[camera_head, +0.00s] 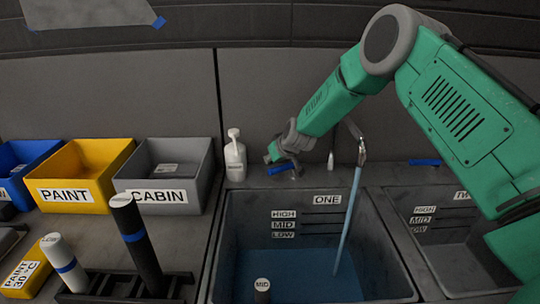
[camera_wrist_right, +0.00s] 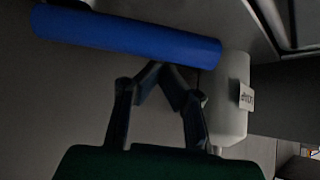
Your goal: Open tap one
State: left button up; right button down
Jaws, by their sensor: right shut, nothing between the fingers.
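Tap one's blue handle (camera_head: 280,169) is behind the back left edge of the sink labelled ONE (camera_head: 215,270). A stream of water (camera_head: 348,220) runs from the tap's metal spout (camera_head: 361,148) into this sink, where bluish water (camera_head: 300,277) lies. My right gripper (camera_head: 280,157) is at the blue handle. In the right wrist view the gripper (camera_wrist_right: 160,68) is shut and empty, its fingertips close to the handle bar (camera_wrist_right: 125,37); I cannot tell whether they touch. My left gripper is out of view.
A white bottle (camera_head: 235,160) stands just left of the handle and also shows in the right wrist view (camera_wrist_right: 228,100). Another blue handle (camera_head: 425,162) is behind the second sink (camera_head: 460,270). Yellow PAINT (camera_head: 70,195) and grey CABIN (camera_head: 165,196) bins stand at left.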

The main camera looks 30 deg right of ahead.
jog(key=shift+s, duration=0.8)
jog(key=shift+s+a+f, duration=0.1)
jog(key=shift+s+f, duration=0.05)
jog(key=shift+s, duration=0.2)
jog(key=shift+s+a, duration=0.1)
jog(key=shift+s, duration=0.5)
jog(key=shift+s+d+p, duration=0.2)
jog(key=shift+s+p, duration=0.25)
jog(key=shift+s, duration=1.1)
